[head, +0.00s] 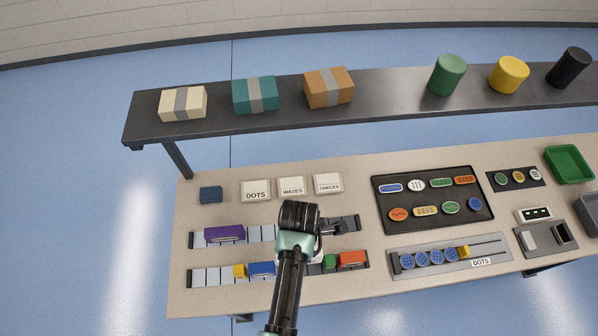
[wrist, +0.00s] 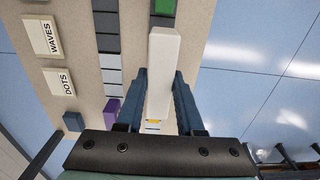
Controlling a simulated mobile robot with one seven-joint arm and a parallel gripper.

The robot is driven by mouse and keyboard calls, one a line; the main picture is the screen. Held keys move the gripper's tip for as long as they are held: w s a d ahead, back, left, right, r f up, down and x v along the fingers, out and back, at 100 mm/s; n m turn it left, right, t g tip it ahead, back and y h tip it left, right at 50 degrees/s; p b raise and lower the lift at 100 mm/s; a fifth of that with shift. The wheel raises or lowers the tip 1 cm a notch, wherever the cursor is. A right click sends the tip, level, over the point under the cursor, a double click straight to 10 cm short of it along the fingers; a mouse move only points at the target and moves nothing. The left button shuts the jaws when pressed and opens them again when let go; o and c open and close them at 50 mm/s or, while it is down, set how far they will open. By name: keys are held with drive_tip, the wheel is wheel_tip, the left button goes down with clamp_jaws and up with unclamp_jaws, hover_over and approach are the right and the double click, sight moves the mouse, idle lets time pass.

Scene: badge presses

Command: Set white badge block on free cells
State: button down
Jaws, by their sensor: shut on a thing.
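My gripper (wrist: 161,80) is shut on the long white badge block (wrist: 164,62), one finger on each side. In the wrist view the block is over the lower cell row. In the head view my arm hides the fingers and most of the block. The lower cell row (head: 210,276) holds a yellow block (head: 240,271) and a blue block (head: 262,269), then a green block (head: 330,261) and a red-orange block (head: 352,259); its middle is hidden. The upper cell row (head: 258,234) has a purple block (head: 224,233) at left and grey cells to its right.
White tiles marked DOTS (head: 256,191), WAVES (head: 291,186) and CHECKS (head: 327,183) lie behind the rows. A black badge tray (head: 434,197) and a DOTS rack (head: 398,272) are at right. A dark shelf (head: 220,125) with boxes and cylinders runs behind.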

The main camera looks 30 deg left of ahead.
drive_tip(key=shift+w+d, duration=0.15)
drive_tip(key=shift+d, duration=0.05)
drive_tip(key=shift+f, duration=0.15)
drive_tip(key=shift+a+f+b, duration=0.25)
drive_tip(key=shift+f+b, duration=0.65)
drive_tip(key=shift+b, duration=0.25)
wheel_tip(320, 180, down, 3)
drive_tip(key=b, duration=0.2)
drive_tip(key=shift+d+r+b, duration=0.15)
drive_tip(key=shift+b, duration=0.2)
drive_tip(key=shift+f+b, duration=1.6)
drive_tip(key=shift+f, duration=0.7)
drive_tip(key=shift+f, duration=0.3)
drive_tip(key=shift+c, duration=2.3)
unclamp_jaws()
drive_tip(key=shift+r, duration=0.1)
drive_tip(key=shift+r+p, duration=5.45)
